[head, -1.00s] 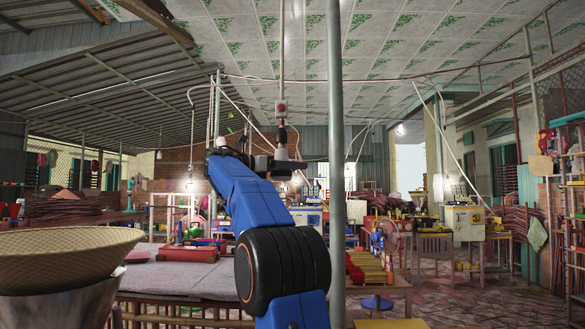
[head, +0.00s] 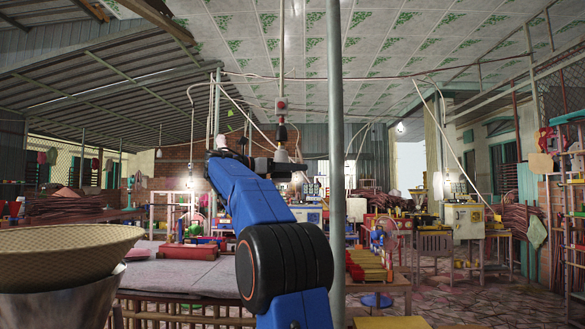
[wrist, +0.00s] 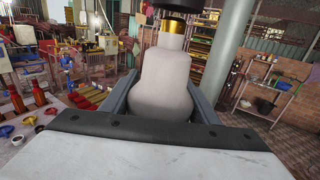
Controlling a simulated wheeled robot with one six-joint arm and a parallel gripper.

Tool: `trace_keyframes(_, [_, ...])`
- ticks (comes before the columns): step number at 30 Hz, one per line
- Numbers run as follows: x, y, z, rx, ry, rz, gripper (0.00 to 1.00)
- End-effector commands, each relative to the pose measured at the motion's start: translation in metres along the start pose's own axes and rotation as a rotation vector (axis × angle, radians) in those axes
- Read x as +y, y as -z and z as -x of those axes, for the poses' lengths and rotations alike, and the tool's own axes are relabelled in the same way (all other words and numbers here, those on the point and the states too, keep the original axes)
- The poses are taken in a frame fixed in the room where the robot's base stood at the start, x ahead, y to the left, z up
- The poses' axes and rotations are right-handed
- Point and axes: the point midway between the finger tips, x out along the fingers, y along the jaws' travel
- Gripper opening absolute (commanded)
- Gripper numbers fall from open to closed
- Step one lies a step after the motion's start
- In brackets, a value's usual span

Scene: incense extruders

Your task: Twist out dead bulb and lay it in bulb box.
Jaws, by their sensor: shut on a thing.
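The whitish bulb (wrist: 160,85) fills the middle of the wrist view, neck up, with its brass base (wrist: 172,27) showing just below a dark socket (wrist: 180,4). I cannot tell how far the base is inside the socket. My gripper (wrist: 163,98) is shut on the bulb, one finger on each side of its wide part. In the head view my gripper (head: 280,168) is at the end of the blue arm, with the bulb (head: 281,155) small and pale above it, under the hanging socket (head: 281,134). I cannot make out the bulb box in either view.
A grey pole (head: 336,200) stands just right of my arm. A woven basket (head: 60,244) on a metal bowl is at the near left. A cloth-covered table (head: 185,275) lies below.

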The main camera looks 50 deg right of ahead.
Motion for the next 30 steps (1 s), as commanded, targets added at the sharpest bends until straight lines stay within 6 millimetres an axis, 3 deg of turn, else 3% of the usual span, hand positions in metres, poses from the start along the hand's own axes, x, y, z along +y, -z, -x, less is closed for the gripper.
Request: trace_keyframes(30, [0.0,0.033,0.0,0.0,0.0,0.0,0.37])
